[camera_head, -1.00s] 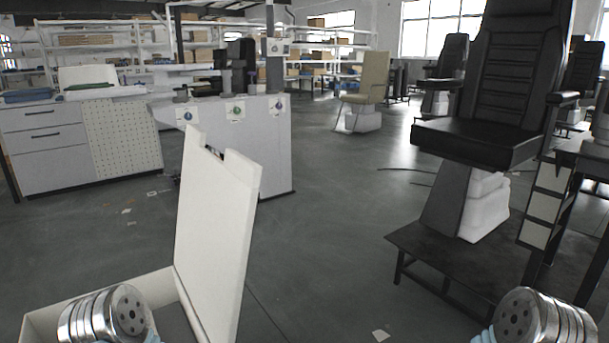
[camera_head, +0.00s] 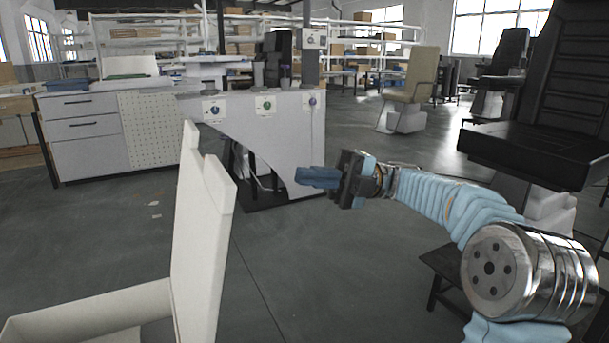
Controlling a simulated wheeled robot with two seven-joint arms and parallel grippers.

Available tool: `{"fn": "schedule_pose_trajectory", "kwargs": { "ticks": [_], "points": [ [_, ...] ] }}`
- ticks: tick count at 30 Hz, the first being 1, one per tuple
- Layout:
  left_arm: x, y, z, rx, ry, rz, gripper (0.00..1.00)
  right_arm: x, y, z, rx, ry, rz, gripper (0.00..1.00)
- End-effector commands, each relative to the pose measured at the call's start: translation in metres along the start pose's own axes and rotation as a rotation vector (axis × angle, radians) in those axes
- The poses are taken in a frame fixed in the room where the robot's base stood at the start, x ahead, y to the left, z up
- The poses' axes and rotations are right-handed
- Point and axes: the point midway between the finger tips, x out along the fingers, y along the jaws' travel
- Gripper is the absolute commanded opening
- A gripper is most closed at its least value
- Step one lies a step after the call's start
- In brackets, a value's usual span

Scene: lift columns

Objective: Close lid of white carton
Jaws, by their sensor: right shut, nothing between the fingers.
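The white carton (camera_head: 85,318) is at the lower left of the head view, partly cut off by the bottom edge. Its lid (camera_head: 203,240) stands upright along the carton's right side, so the carton is open. My right gripper (camera_head: 318,177) is in the middle of the view, to the right of the lid and apart from it. Its blue fingers are shut with nothing between them and point left towards the lid. The inside of the carton is mostly out of view. My left gripper is not in view.
A grey cabinet (camera_head: 85,135) and a grey panel unit (camera_head: 265,125) stand behind the carton. A black chair (camera_head: 535,150) on a dark platform is at the right. A beige chair (camera_head: 413,85) stands farther back. The floor between is mostly clear.

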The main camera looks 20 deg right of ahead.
Motion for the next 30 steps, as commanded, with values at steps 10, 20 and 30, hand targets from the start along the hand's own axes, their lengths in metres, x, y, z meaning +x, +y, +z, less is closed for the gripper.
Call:
{"fn": "schedule_pose_trajectory", "kwargs": {
  "ticks": [10, 20, 30],
  "points": [
    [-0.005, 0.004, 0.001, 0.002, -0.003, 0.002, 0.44, 0.075, 0.001, 0.000, 0.002, 0.002, 0.002, 0.00],
    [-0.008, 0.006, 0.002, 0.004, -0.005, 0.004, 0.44, 0.108, 0.000, 0.001, 0.001, -0.002, 0.003, 0.00],
    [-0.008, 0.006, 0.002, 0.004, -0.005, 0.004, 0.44, 0.109, 0.000, 0.001, 0.001, -0.002, 0.003, 0.00]
  ]
}}
